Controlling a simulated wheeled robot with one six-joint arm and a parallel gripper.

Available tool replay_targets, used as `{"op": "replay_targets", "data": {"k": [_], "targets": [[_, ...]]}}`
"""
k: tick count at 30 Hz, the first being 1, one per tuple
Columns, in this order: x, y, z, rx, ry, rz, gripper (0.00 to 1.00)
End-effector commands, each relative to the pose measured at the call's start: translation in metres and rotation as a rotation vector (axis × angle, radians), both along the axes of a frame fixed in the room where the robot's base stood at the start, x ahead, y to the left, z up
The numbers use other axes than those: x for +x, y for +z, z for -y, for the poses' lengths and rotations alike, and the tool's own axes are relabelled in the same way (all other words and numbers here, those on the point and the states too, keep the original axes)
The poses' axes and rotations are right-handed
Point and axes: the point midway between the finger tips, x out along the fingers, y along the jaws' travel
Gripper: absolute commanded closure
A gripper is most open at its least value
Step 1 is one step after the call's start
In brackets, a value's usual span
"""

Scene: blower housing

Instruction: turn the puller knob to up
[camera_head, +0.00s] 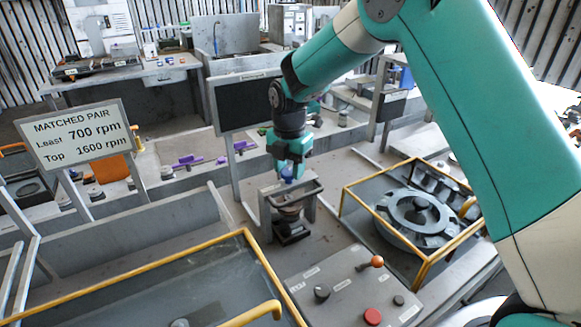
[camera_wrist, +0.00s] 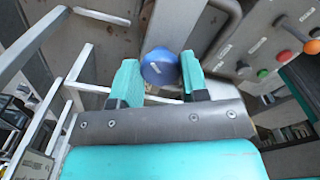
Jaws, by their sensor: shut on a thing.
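The blue puller knob (camera_head: 287,175) is a round ball at the top of a small grey metal stand (camera_head: 267,216) on the bench. My gripper (camera_head: 291,168) points down onto it from above. In the wrist view the blue knob (camera_wrist: 160,66) sits between the two teal fingers of my gripper (camera_wrist: 159,76), which is shut on it. The fingers hide part of the knob in the head view. The knob's shaft and any position marking cannot be made out.
A yellow-railed enclosure (camera_head: 346,209) with a round grey housing (camera_head: 416,214) stands to the right. A control panel (camera_head: 340,285) with an orange-tipped lever and red button lies in front. A dark display (camera_head: 246,106) stands behind. A "MATCHED PAIR" sign (camera_head: 76,135) is at left.

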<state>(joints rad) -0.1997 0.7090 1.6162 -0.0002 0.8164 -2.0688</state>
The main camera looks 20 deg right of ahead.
Motion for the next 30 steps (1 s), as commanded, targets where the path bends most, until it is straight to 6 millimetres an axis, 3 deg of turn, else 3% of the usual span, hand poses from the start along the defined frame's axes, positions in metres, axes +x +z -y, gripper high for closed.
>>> {"op": "replay_targets", "data": {"k": [18, 30], "targets": [[0.0019, 0.0016, -0.0017, 0.0, 0.562, 0.003, 0.83], [0.002, 0.0016, -0.0025, 0.0, 0.777, 0.003, 0.83]]}}
